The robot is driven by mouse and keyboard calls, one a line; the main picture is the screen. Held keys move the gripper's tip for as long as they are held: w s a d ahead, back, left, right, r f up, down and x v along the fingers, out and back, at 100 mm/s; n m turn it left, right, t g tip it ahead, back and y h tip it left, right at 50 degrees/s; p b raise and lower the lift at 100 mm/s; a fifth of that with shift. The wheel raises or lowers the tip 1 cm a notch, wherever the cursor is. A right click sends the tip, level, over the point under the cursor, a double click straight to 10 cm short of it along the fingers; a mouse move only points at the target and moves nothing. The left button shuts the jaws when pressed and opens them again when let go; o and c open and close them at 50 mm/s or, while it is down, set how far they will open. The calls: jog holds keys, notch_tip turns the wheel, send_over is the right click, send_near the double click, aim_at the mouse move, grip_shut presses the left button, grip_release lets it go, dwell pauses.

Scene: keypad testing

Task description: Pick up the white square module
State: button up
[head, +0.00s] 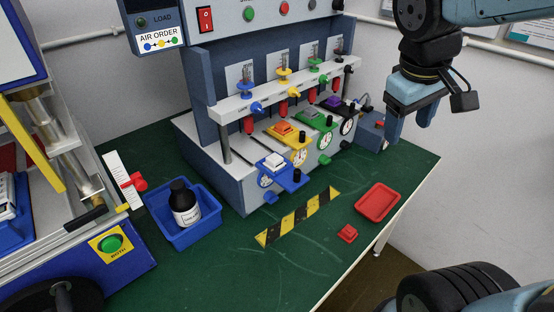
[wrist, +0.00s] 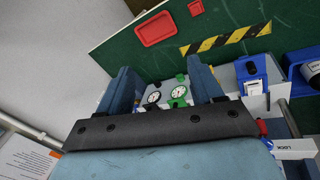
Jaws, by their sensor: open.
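The white square module (head: 275,161) sits on the blue holder (head: 284,178) at the near left end of the test machine. The blue holder also shows in the wrist view (wrist: 251,68), with a pale piece on it too small to make out fully. My gripper (head: 410,124) is open and empty, pointing down beyond the machine's far right end, well apart from the white module. In the wrist view my gripper's two blue fingers (wrist: 163,75) stand apart, with two dial gauges visible between them.
Orange, green and purple stations continue along the machine. A blue bin (head: 182,240) with a dark bottle (head: 182,205) stands left. A red tray (head: 378,202), a red block (head: 347,233) and a striped strip (head: 298,217) lie on the green table (head: 270,275). The front table area is mostly clear.

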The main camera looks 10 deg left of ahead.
jog(key=w+a+f+n+h, duration=0.3)
jog(key=a+n, duration=0.3)
jog(key=a, duration=0.2)
jog(key=n+t+h, duration=0.4)
jog(key=n+t, duration=0.4)
jog(key=n, duration=0.8)
send_near(274, 156)
jog(key=x, duration=0.3)
jog(key=shift+w+f, duration=0.1)
jog(key=shift+w, duration=0.35)
jog(key=shift+s+d+x, duration=0.1)
jog(key=shift+d+x, duration=0.05)
jog(key=shift+x, duration=1.2)
jog(key=shift+s+d+x, duration=0.1)
jog(key=shift+s+x, duration=0.05)
jog(key=shift+x, duration=1.2)
jog(key=shift+c, duration=0.4)
jog(key=c, duration=1)
